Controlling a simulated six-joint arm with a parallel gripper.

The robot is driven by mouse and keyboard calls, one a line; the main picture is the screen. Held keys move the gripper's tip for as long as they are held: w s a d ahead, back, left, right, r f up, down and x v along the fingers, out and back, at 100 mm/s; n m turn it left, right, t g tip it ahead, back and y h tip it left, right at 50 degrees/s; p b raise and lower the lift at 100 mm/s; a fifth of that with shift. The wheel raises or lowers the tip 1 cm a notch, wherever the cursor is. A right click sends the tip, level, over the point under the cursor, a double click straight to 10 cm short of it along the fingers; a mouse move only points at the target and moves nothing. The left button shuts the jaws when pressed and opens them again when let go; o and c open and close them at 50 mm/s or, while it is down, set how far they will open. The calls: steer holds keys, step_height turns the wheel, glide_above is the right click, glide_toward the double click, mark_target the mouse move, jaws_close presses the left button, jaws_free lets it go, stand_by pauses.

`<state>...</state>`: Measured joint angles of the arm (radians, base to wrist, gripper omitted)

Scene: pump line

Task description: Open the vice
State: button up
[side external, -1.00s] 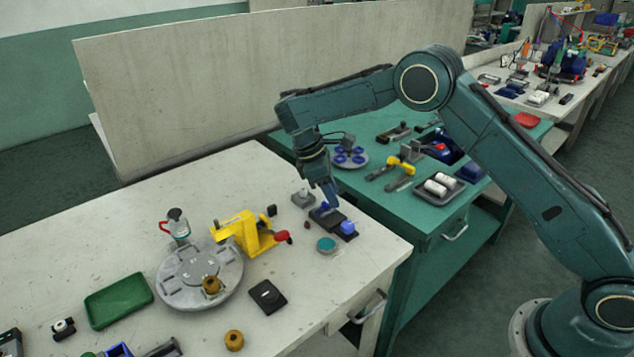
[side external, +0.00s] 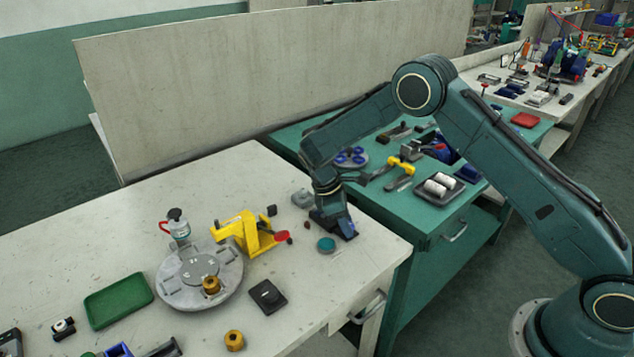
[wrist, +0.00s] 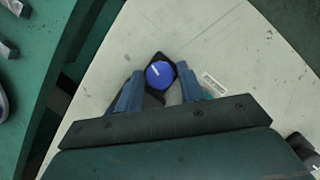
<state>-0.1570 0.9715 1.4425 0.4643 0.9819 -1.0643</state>
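The vice appears to be the low dark fixture (wrist: 153,101) with a round blue knob (wrist: 160,75) bearing a white mark, seen in the wrist view. In the side view it stands near the right edge of the white bench, mostly hidden by my gripper (side external: 340,226). My gripper points down over the knob end. In the wrist view the two blue fingers of my gripper (wrist: 161,80) are apart, with the knob between or just beyond their tips. I see no clear contact, and the height of the tips relative to the knob is hard to tell.
A yellow fixture (side external: 246,232) with a red handle stands left of my gripper. A teal disc (side external: 326,244) lies close in front, and a grey block (side external: 302,198) close behind. A round grey plate (side external: 183,288) and a green tray (side external: 118,299) lie further left.

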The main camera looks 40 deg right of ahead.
steer(key=c, duration=0.7)
steer(key=shift+o, duration=0.2)
